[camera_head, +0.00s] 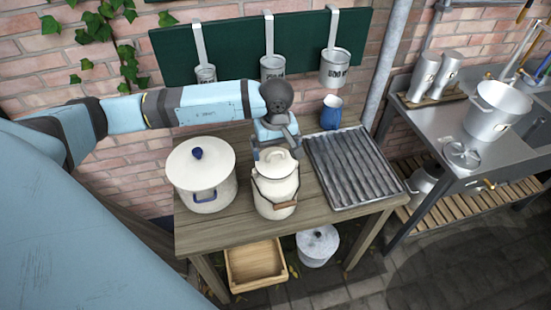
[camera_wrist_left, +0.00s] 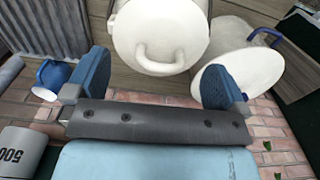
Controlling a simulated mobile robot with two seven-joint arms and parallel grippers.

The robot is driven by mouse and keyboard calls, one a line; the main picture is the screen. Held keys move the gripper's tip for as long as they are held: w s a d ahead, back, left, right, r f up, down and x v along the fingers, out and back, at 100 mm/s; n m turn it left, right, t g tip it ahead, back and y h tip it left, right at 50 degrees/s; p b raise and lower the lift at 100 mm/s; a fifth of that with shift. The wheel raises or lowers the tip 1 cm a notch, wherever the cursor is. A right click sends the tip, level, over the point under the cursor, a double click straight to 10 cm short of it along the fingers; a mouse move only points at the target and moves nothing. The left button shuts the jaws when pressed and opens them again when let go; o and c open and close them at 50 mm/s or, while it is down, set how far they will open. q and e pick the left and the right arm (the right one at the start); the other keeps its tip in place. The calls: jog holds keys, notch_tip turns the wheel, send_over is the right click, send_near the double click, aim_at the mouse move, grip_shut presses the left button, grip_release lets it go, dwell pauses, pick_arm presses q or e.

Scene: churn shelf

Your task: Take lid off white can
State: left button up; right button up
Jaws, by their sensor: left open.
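The white can (camera_head: 275,192) stands upright on the wooden table, with a brown-gripped bail handle at its front. Its white lid (camera_head: 275,165) sits on top and has a loop handle, which shows in the left wrist view (camera_wrist_left: 160,62). My left gripper (camera_head: 275,146) is at the back edge of the lid, just above it. In the left wrist view my left gripper (camera_wrist_left: 155,72) is open, its two blue fingers spread wide either side of the loop handle, with nothing between them gripped. My right gripper is not in view.
A white lidded pot (camera_head: 202,180) with blue handles stands close left of the can. A ridged metal rack (camera_head: 350,168) lies to the right, with a blue jug (camera_head: 331,112) behind it. Measuring cups (camera_head: 335,68) hang on the green board behind the arm.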

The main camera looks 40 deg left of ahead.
aim_at(275, 158)
pick_arm(q)
jog(key=shift+f, duration=1.4)
jog(key=shift+s, duration=0.2)
jog(key=c, duration=1.3)
jog(key=shift+c, duration=0.2)
